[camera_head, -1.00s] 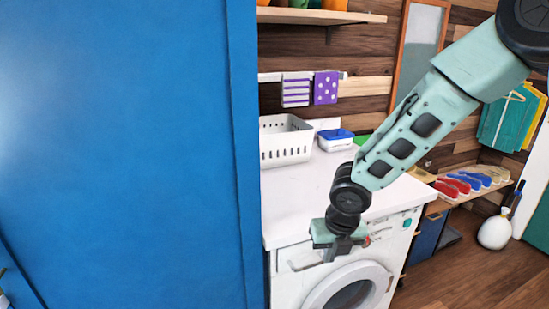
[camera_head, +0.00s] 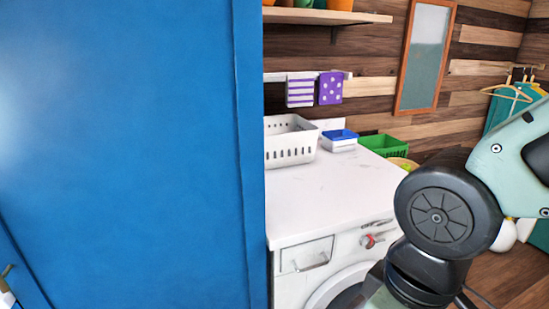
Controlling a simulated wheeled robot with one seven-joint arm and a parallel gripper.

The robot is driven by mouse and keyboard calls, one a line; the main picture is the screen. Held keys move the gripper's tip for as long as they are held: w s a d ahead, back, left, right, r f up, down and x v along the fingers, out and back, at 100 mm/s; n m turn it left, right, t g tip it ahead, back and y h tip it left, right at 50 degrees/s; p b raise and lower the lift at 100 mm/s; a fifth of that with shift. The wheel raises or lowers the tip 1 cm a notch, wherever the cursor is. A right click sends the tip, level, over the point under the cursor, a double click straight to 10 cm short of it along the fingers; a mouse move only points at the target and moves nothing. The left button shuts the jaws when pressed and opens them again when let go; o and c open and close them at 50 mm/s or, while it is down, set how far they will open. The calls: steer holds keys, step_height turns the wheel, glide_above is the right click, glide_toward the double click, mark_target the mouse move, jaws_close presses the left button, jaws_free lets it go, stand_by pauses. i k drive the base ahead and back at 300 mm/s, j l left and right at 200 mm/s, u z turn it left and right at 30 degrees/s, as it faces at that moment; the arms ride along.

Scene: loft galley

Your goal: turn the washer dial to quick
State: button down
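The white washer (camera_head: 292,289) stands under the white counter, its lower part cut off by the bottom edge of the picture. Its dial (camera_head: 368,241), with a red part, shows on the upper front panel, to the right of the drawer; its setting is too small to read. My arm's large dark joint is close to the camera, right of the dial, and covers the right side of the panel. Only a pale green piece of my gripper (camera_head: 378,298) shows at the bottom edge, below the dial in the picture. Its fingers are out of sight.
A tall blue panel (camera_head: 125,150) fills the left side and hides what is behind it. A white basket (camera_head: 290,148), a blue-lidded box (camera_head: 338,140) and a green crate (camera_head: 384,146) stand at the back of the counter (camera_head: 325,195). The counter's front is clear.

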mark_target(367, 241)
steer(key=i+l+u, duration=0.15)
steer(key=i+l, duration=0.15)
steer(key=i+l+u, duration=0.3)
steer(key=i+l, duration=0.2)
steer(key=l, duration=0.25)
steer(key=i+l+u, duration=0.15)
steer(key=l, duration=0.3)
steer(key=i+j, duration=0.05)
steer(key=i, duration=0.05)
